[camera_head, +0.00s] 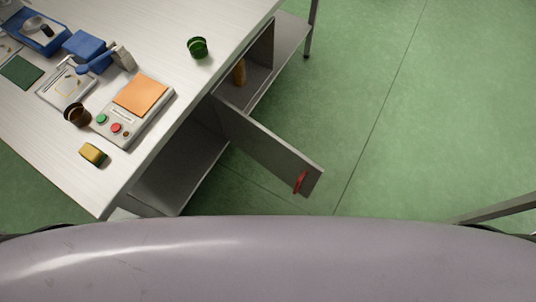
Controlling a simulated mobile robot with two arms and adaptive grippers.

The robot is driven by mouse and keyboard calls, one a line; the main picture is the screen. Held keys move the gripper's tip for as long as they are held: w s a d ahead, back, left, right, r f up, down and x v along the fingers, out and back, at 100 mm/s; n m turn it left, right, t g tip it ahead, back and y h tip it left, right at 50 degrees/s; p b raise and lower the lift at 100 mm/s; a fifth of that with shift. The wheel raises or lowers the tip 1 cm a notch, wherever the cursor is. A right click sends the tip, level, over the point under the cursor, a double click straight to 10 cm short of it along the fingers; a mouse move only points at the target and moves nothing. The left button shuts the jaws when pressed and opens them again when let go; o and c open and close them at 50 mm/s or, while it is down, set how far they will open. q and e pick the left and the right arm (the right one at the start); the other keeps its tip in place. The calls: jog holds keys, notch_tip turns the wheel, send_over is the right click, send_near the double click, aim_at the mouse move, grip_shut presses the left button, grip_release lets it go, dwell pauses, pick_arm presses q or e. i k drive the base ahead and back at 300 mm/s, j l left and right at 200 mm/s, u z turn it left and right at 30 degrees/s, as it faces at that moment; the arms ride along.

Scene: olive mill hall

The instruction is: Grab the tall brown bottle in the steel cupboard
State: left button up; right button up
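The steel cupboard (262,51) sits under the white worktop, and its grey door (265,147) stands open toward me. The door has a red handle (300,182) near its free end. A brown bottle (239,72) stands inside the cupboard near the opening; the worktop edge and cupboard wall hide part of it. Neither of my grippers shows in the head view.
On the worktop (160,40) are a green cup (198,47), a brown cup (77,115), a yellow block (93,154), a device with an orange top (139,96) and a blue tray (40,38). The green floor (440,110) at right is clear. A grey bar (500,208) shows at lower right.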

aim_at(239, 71)
jog(key=i+l, duration=0.2)
jog(key=i, duration=0.15)
jog(key=i+l, duration=0.2)
jog(key=i, duration=0.2)
jog(key=i+l+u, duration=0.1)
jog(key=u, duration=0.3)
jog(key=i+l+u, duration=0.25)
jog(key=u, duration=0.15)
jog(key=i+l+u, duration=0.2)
jog(key=u, duration=0.2)
